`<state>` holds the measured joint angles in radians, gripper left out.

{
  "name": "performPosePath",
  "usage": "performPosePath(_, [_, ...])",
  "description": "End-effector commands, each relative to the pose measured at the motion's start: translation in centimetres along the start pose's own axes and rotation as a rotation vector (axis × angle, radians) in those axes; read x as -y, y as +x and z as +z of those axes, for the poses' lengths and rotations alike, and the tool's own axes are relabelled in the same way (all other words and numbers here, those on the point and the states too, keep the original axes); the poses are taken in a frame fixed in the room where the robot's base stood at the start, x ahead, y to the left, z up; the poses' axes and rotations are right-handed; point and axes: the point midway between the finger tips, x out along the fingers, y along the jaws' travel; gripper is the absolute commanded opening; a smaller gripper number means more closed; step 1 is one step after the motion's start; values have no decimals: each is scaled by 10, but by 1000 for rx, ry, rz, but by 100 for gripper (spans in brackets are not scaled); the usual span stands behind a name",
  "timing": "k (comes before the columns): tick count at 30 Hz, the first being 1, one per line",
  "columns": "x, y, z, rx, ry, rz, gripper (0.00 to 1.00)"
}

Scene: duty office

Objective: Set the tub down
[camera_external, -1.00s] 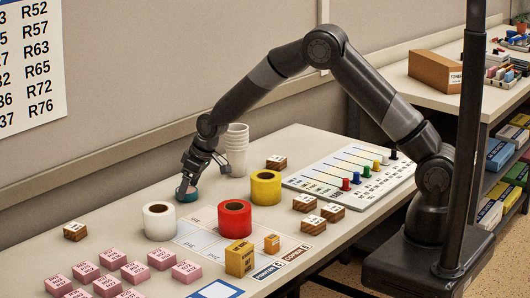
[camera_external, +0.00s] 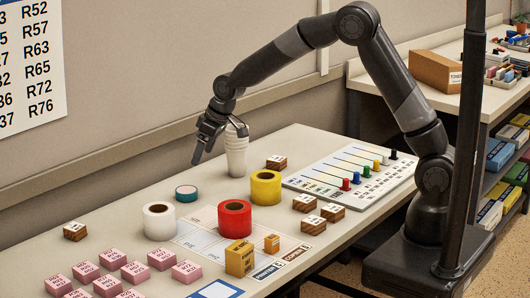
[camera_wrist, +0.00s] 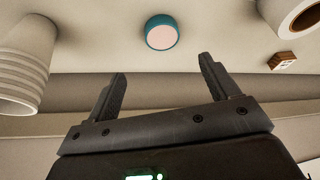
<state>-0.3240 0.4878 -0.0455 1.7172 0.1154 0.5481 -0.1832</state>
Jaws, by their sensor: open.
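The tub (camera_external: 186,193) is a small, low round thing with a teal side and a pale pinkish top. In the wrist view the tub (camera_wrist: 161,32) lies beyond the fingertips, clear of both. My gripper (camera_external: 197,160) is open and empty, raised above the table, up and slightly right of the tub. In the wrist view my gripper (camera_wrist: 160,68) shows its two fingers spread apart with nothing between them.
A stack of white cups (camera_external: 236,152) stands close beside my gripper. A white roll (camera_external: 159,221), a red roll (camera_external: 235,218) and a yellow roll (camera_external: 266,188) stand in front. Pink blocks (camera_external: 162,258) sit at the front left. The table (camera_external: 130,205) left of the tub is bare.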

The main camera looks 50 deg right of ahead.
Motion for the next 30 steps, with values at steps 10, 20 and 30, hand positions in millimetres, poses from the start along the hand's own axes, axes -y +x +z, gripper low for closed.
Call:
performPosePath(10, [-34, -130, 52, -34, 90, 28, 80])
performPosePath(20, [-49, -235, 142, -60, 184, 67, 80])
performPosePath(30, [-46, -299, 253, -85, 276, 120, 80])
